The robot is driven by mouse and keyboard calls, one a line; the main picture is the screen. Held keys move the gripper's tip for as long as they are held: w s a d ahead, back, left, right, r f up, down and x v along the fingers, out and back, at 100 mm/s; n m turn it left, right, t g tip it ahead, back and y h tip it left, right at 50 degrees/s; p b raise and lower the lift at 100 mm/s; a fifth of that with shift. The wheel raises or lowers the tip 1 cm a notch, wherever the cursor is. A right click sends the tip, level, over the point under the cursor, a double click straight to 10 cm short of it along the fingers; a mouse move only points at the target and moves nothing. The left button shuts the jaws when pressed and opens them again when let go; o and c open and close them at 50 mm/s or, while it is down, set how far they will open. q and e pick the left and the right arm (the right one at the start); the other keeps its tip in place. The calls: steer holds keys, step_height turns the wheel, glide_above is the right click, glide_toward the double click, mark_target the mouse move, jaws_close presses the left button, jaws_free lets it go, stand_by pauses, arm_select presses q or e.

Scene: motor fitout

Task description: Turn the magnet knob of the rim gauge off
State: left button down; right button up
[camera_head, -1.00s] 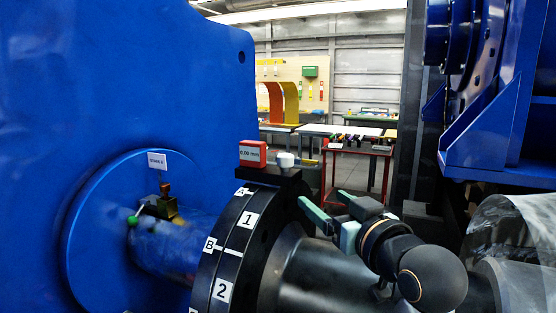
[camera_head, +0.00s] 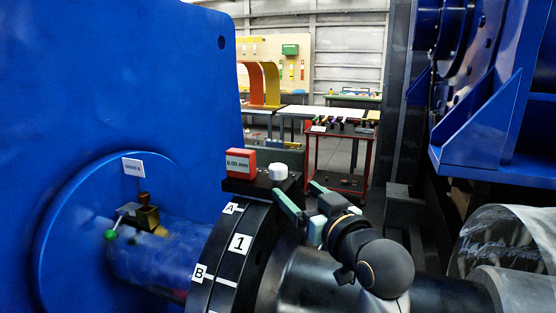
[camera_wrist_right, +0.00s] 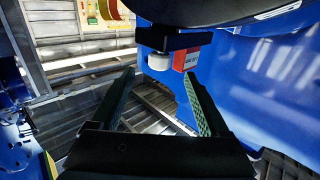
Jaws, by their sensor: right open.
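The rim gauge has a red box (camera_head: 240,163) with a display reading 0.00 mm, on a black base (camera_head: 262,186) on top of the dark coupling rim. Its white magnet knob (camera_head: 278,172) stands on the right end of the base. My right gripper (camera_head: 297,190) is open and empty, just right of and below the knob, with its green fingers pointing up-left. In the right wrist view the knob (camera_wrist_right: 158,62) shows ahead, between the lines of the open fingertips (camera_wrist_right: 159,73), with the red box right of it. I cannot tell whether anything touches. My left gripper is not in view.
The coupling rim (camera_head: 240,245) carries labels A, B and 1. A brass block (camera_head: 147,216) and a green ball lever sit by the shaft at left. A big blue housing (camera_head: 110,90) fills the left; a blue bracket (camera_head: 480,140) stands right. A red cart (camera_head: 340,183) stands behind.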

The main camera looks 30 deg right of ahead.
mark_target(282, 178)
steer(key=w, duration=0.6)
steer(key=w+p, duration=0.1)
steer(key=w, duration=0.2)
steer(key=shift+w+d, duration=0.25)
steer(key=shift+w, duration=0.15)
jaws_close()
